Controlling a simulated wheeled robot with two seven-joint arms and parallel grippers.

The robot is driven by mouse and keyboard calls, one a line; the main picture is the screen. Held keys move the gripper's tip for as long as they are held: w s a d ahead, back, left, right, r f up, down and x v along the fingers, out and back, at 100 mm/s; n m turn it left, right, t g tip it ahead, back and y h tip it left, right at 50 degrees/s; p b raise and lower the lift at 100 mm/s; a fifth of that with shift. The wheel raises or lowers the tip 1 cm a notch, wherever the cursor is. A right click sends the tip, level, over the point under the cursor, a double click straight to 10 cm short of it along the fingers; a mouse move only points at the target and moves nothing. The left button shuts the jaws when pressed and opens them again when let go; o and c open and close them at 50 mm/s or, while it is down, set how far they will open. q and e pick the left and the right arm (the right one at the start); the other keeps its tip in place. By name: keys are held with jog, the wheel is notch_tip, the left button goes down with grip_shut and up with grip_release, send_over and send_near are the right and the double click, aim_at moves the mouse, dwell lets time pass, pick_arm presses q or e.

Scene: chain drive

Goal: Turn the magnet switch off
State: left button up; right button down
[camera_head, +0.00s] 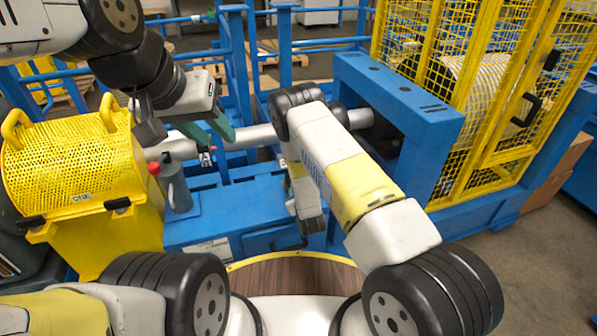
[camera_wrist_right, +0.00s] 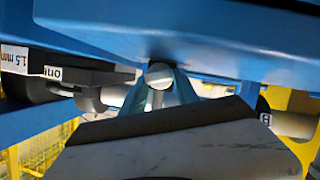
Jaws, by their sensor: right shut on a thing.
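In the right wrist view, my right gripper (camera_wrist_right: 160,88) has its teal fingers closed around a round silver knob (camera_wrist_right: 160,73) under the edge of a blue part. The knob may be the magnet switch, but I see no on/off marking. In the head view, my right gripper (camera_head: 306,236) points down at the front of the blue bench, its fingertips mostly hidden. My left gripper (camera_head: 217,127) hangs over the grey shaft at upper left, with a teal finger visible. I cannot tell its opening.
A yellow mesh guard (camera_head: 70,165) stands at left, beside a grey bottle-like part (camera_head: 178,187). A grey shaft (camera_head: 250,136) runs behind my right arm to a blue frame (camera_head: 395,95). A yellow mesh cage (camera_head: 480,85) stands at right. Grey floor is clear at lower right.

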jog(key=c, duration=0.9)
grip_release()
jog(key=v, duration=0.7)
jog(key=shift+s+d+r, duration=0.1)
jog(key=shift+s+r, duration=0.05)
jog(key=shift+s, duration=0.25)
